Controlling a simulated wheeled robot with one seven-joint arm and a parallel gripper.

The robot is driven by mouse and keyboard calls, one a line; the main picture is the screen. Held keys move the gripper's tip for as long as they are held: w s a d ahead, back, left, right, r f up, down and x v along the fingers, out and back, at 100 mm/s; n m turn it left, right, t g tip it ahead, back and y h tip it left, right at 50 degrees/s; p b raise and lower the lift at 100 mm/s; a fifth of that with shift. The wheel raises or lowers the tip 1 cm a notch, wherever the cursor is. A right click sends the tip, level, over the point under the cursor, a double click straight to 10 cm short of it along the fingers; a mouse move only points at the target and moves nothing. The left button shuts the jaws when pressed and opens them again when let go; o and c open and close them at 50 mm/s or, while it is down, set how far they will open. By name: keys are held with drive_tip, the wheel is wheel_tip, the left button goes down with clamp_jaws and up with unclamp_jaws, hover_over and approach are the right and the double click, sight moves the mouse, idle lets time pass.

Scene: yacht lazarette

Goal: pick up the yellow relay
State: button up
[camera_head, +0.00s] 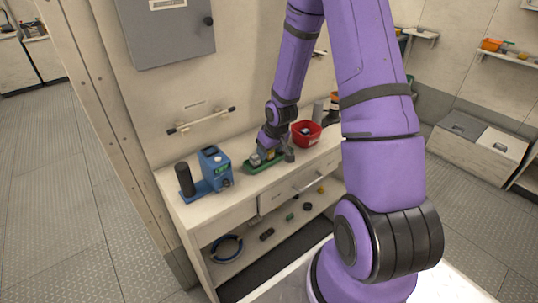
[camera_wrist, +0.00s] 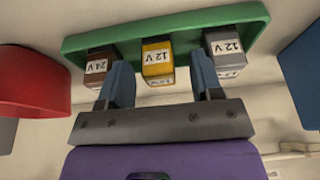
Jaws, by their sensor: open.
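The yellow relay (camera_wrist: 157,52), with a white 12 V label, stands in the green tray (camera_wrist: 190,22) in the wrist view. A brown relay (camera_wrist: 101,62) marked 24 V is to its left and a grey relay (camera_wrist: 226,50) marked 12 V to its right. My gripper (camera_wrist: 160,66) is open, with one blue finger on each side of the yellow relay and visible gaps between. The fingertips reach into the spaces beside the neighbouring relays. In the head view my gripper (camera_head: 264,154) is over the green tray (camera_head: 252,169) on the bench; the relays are mostly hidden there.
A red bin (camera_head: 307,135) stands right of the tray; it also shows in the wrist view (camera_wrist: 32,82). A blue device (camera_head: 213,169) with a black cylinder (camera_head: 184,178) stands left of the tray. Small parts lie on the shelf below. The bench front is clear.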

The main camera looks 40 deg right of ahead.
drive_tip(key=shift+w+f, duration=0.2)
drive_tip(key=shift+f, duration=0.45)
drive_tip(key=c, duration=1)
drive_tip(key=shift+r, duration=0.1)
